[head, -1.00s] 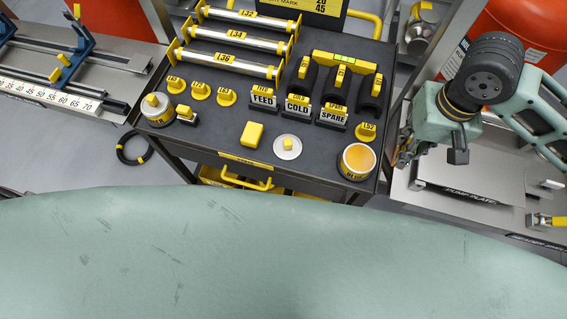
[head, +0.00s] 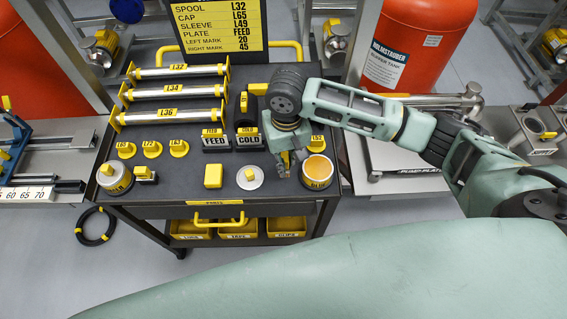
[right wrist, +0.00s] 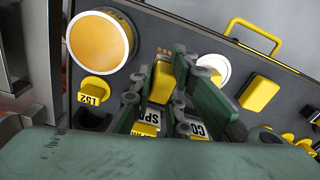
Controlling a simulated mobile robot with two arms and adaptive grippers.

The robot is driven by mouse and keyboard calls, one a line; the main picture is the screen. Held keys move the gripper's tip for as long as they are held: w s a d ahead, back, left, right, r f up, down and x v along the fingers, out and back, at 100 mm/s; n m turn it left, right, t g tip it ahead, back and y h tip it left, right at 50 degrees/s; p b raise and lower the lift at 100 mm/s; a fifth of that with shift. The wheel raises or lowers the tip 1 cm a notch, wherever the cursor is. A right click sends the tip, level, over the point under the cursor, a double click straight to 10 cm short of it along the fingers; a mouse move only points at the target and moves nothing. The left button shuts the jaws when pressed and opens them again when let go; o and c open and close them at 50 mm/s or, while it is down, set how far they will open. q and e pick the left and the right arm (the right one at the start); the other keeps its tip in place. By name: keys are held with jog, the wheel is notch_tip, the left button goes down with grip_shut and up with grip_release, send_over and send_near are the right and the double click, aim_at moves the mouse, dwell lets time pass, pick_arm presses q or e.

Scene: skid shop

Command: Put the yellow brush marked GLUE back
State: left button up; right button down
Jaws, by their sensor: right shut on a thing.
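My right gripper (head: 290,162) is over the right part of the dark cart top, just left of a round tin (head: 317,176) with an orange top and a label too small to read surely. In the right wrist view the gripper (right wrist: 172,88) is shut on a yellow piece (right wrist: 163,82), which I take for the brush; its GLUE mark cannot be read. Small brown spots show just beyond it. The tin also shows in the wrist view (right wrist: 101,39), apart from the fingers. My left gripper is not in view.
On the cart (head: 180,200) stand a yellow block (head: 212,176), a pale disc (head: 250,178) with a yellow knob, FEED (head: 215,140) and COLD (head: 249,138) blocks, and a yellow-knobbed tin (head: 114,179). Spools (head: 175,92) lie behind. The front middle is partly clear.

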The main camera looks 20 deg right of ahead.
aim_at(284, 156)
jog(key=shift+w+a+f, duration=0.15)
jog(key=shift+a, duration=0.05)
jog(key=shift+f, duration=0.3)
notch_tip(284, 156, down, 3)
jog(key=shift+f+p, duration=0.1)
jog(key=shift+p, duration=0.35)
jog(key=shift+f, duration=0.2)
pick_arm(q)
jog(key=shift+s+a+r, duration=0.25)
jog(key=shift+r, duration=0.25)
pick_arm(e)
jog(key=c, duration=1.7)
grip_release()
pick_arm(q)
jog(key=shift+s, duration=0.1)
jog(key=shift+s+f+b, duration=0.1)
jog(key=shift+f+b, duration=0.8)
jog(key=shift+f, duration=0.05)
pick_arm(e)
notch_tip(284, 156, up, 12)
jog(key=shift+r, duration=0.1)
